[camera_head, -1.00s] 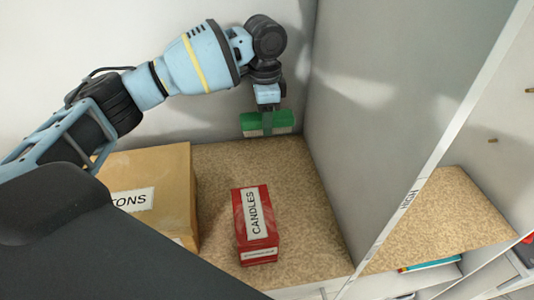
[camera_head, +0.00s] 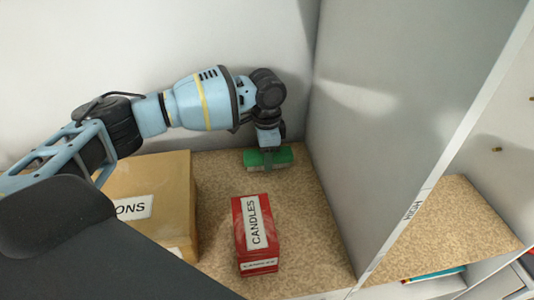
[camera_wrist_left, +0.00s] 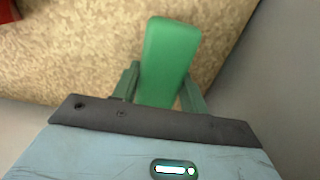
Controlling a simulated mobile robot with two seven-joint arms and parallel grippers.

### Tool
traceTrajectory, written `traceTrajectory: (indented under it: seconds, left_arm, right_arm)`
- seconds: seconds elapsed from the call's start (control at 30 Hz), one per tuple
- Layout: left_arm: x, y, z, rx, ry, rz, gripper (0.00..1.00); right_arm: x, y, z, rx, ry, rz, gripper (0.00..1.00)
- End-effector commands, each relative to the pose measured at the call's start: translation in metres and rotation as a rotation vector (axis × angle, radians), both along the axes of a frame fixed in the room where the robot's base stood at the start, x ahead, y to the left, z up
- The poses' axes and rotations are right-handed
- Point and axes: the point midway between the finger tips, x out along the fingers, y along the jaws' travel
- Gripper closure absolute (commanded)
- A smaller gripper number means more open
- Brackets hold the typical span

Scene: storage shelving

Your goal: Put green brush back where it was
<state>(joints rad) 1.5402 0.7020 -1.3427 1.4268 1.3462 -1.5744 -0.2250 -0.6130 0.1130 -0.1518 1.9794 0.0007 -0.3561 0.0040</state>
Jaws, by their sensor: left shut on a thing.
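The green brush (camera_head: 282,156) has a green top and a pale lower part. It is at the back right of the speckled shelf board, behind the red candles box, close to the back wall and the grey divider. In the left wrist view the brush (camera_wrist_left: 171,50) runs between the two fingers. My left gripper (camera_head: 268,160) points down and is shut on the brush; it also shows in the left wrist view (camera_wrist_left: 160,90). The brush is at or just above the board; I cannot tell whether it touches. My right gripper is not in view.
A red box labelled CANDLES (camera_head: 256,235) stands in front of the brush. A cardboard box (camera_head: 172,180) stands to the left. A tall grey divider (camera_head: 390,110) closes the right side. Bare board (camera_head: 308,220) lies right of the red box.

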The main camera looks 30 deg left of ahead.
Motion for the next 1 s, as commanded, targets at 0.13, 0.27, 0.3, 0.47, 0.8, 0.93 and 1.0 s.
traceTrajectory:
  seconds: [0.13,0.27,0.3,0.47,0.8,0.93,1.0]
  left_arm:
    - [0.000,0.000,0.002,0.000,-0.003,0.000,0.75]
    - [0.000,0.000,-0.001,-0.002,-0.001,0.000,0.75]
    - [0.000,0.000,-0.002,-0.001,-0.002,0.000,0.54]
    - [0.000,0.000,-0.002,0.000,-0.001,0.000,0.35]
    - [0.001,0.000,0.001,0.000,-0.003,-0.001,0.35]
    - [0.001,-0.001,0.016,-0.002,-0.006,-0.001,0.35]
    - [0.001,-0.001,0.029,-0.002,-0.008,-0.001,0.35]
  right_arm:
    - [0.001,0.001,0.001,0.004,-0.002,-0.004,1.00]
    - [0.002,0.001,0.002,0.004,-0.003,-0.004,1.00]
    - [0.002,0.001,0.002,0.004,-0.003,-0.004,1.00]
    - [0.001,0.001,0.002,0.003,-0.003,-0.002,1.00]
    - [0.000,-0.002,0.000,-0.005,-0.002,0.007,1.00]
    - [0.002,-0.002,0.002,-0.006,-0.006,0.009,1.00]
    - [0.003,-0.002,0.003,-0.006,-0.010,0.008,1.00]
